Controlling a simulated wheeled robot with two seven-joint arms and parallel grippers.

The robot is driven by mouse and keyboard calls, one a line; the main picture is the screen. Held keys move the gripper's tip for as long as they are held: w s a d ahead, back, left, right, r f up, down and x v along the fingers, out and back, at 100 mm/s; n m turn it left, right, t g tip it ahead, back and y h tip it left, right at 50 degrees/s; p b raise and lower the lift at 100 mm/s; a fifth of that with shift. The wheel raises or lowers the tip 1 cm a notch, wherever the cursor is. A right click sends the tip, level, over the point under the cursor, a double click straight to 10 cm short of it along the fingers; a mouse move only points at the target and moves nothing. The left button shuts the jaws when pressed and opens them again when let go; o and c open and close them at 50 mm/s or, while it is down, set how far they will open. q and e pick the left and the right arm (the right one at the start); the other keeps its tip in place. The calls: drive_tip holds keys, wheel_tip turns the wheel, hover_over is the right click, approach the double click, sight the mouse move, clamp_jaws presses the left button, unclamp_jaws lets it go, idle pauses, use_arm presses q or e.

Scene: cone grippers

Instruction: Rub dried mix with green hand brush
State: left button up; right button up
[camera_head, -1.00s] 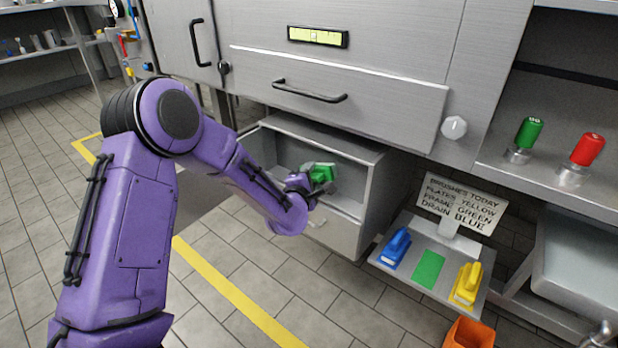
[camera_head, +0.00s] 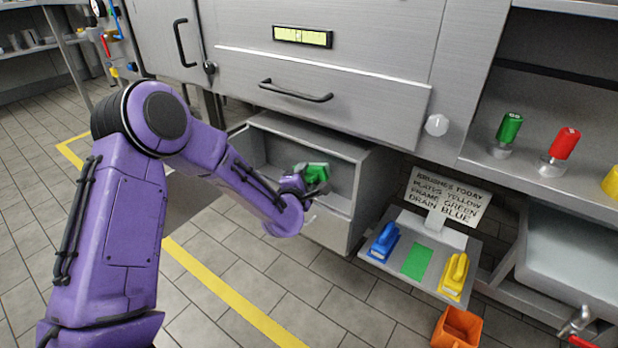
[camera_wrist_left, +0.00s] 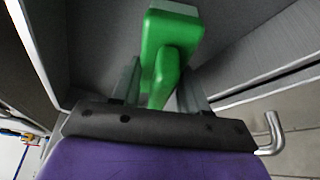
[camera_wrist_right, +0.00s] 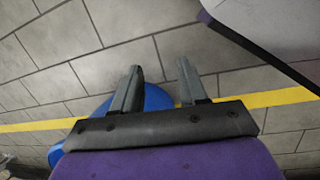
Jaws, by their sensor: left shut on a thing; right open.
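The green hand brush (camera_head: 316,174) is inside the open grey compartment (camera_head: 372,200) under the machine's drawer front. My left gripper (camera_head: 303,182) is shut on its handle, and the left wrist view shows the brush (camera_wrist_left: 170,45) between the two fingers (camera_wrist_left: 158,88). The bristles and any dried mix are hidden from both views. My right gripper (camera_wrist_right: 156,85) is open and empty above the tiled floor in the right wrist view. It is outside the head view.
A shelf (camera_head: 398,264) holds a blue brush (camera_head: 384,241), a yellow brush (camera_head: 454,277) and a bare green patch (camera_head: 418,261). A sign (camera_head: 446,198) says frame green. An orange bin (camera_head: 457,328) stands below. The compartment walls enclose the left gripper closely.

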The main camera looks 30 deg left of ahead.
use_arm(q)
drive_tip(key=shift+w+a+r, duration=0.15)
drive_tip(key=shift+a, duration=0.3)
drive_tip(key=shift+w+a+r, duration=0.1)
drive_tip(key=shift+a, duration=0.3)
drive_tip(key=shift+c, duration=0.4)
drive_tip(key=s+p, duration=0.1)
drive_tip(key=s, duration=0.5)
drive_tip(key=shift+a+f+p, duration=0.2)
drive_tip(key=shift+p, duration=0.2)
drive_tip(key=shift+s, duration=0.1)
